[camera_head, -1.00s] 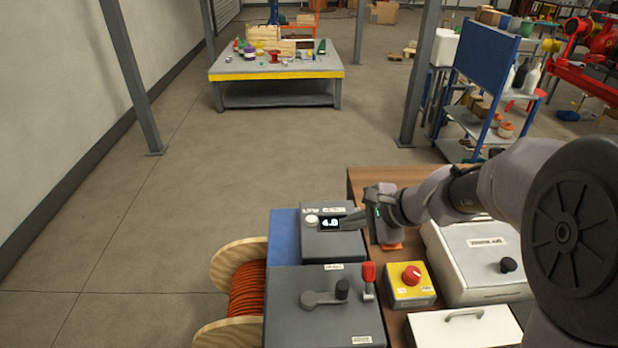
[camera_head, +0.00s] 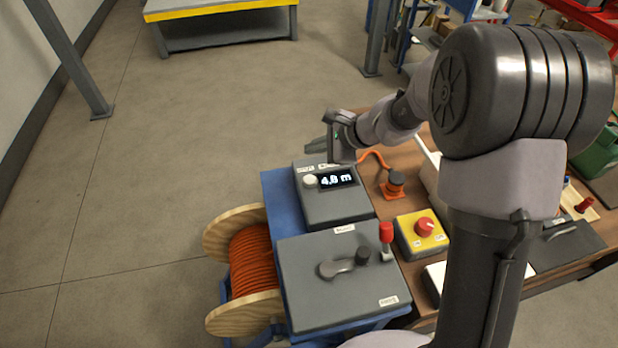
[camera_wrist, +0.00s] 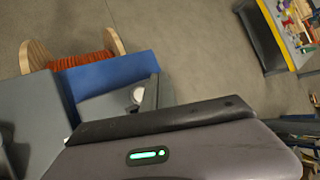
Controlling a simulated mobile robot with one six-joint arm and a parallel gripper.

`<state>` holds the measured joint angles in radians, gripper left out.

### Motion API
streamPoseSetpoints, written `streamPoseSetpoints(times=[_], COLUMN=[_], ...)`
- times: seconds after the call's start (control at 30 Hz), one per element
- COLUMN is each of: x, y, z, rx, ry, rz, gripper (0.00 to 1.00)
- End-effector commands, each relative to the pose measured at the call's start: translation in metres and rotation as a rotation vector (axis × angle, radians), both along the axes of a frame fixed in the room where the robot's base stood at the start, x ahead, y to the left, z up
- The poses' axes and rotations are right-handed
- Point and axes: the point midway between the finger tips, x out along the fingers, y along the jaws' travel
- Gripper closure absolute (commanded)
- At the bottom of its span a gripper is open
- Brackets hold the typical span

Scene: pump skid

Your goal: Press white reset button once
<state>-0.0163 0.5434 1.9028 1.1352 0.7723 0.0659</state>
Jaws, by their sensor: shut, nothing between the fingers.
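The white reset button (camera_head: 310,181) is a round cap on the top of a grey display box (camera_head: 338,207), left of a lit screen (camera_head: 337,180) that reads about 4.0 or 4.8 m. My gripper (camera_head: 312,144) is shut and empty. In the head view it hovers beyond the box's far edge, with its fingers pointing left. It looks apart from the button; the exact height gap is hard to tell.
A grey box with a crank (camera_head: 345,268) and a red-topped lever (camera_head: 386,236) stand nearer. A yellow box with a red knob (camera_head: 425,225) and an orange cable plug (camera_head: 394,181) lie right. An orange cable reel (camera_head: 254,262) stands left.

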Motion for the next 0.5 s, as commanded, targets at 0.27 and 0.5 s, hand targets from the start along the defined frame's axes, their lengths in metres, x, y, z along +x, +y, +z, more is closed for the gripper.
streamPoseSetpoints(times=[0.27,0.5], x=[0.000,0.000], y=[0.000,0.000], z=[-0.034,-0.071], rx=[0.000,0.000], ry=[0.002,-0.001], rz=[0.000,0.001], gripper=[1.00,1.00])
